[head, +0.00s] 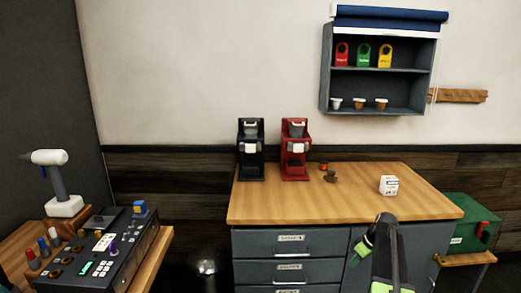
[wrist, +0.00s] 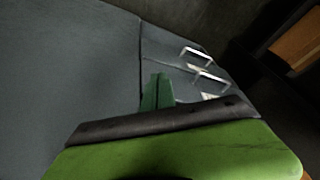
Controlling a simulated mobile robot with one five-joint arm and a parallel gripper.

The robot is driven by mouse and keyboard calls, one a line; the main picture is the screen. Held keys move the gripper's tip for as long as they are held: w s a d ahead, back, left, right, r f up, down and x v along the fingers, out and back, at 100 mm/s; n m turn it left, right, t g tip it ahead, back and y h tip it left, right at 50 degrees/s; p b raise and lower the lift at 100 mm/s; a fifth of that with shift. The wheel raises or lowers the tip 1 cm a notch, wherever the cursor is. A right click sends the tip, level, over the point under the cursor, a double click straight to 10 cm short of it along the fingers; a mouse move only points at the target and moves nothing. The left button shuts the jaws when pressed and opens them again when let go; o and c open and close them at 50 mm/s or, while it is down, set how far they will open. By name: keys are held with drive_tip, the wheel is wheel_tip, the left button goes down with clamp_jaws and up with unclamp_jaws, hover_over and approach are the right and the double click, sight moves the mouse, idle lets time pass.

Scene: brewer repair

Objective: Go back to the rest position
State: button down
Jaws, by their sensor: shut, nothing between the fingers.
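My gripper (wrist: 158,78) is shut and empty, its green fingers together in the wrist view. It is in front of the grey cabinet (wrist: 70,60), whose drawer handles (wrist: 210,78) show to the right. In the head view my arm is folded at the lower right, with the gripper (head: 355,259) hanging down below the level of the wooden worktop (head: 350,205). Its fingertips are too small there to make out. Nothing is held.
A black brewer (head: 250,150) and a red brewer (head: 295,150) stand on the worktop, with a white box (head: 388,185) to their right. A wall shelf (head: 380,68) hangs above. A control console (head: 100,250) stands at left, a green box (head: 470,222) at right.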

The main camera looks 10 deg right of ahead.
drive_tip(key=s+a+f+m+g+h, duration=0.15)
drive_tip(key=s+a, duration=0.45)
drive_tip(key=a, duration=1.2)
drive_tip(key=s+a+m+g+h, duration=0.1)
drive_tip(key=s+a+m+g, duration=0.3)
drive_tip(key=a, duration=1.5)
wheel_tip(320, 180, up, 13)
drive_tip(key=t+p, duration=0.2)
drive_tip(key=p, duration=1.1)
drive_tip(key=shift+s+d+r+n, duration=0.15)
drive_tip(key=shift+s+d+n, duration=0.05)
drive_tip(key=shift+s+n, duration=0.2)
drive_tip(key=shift+y, duration=0.25)
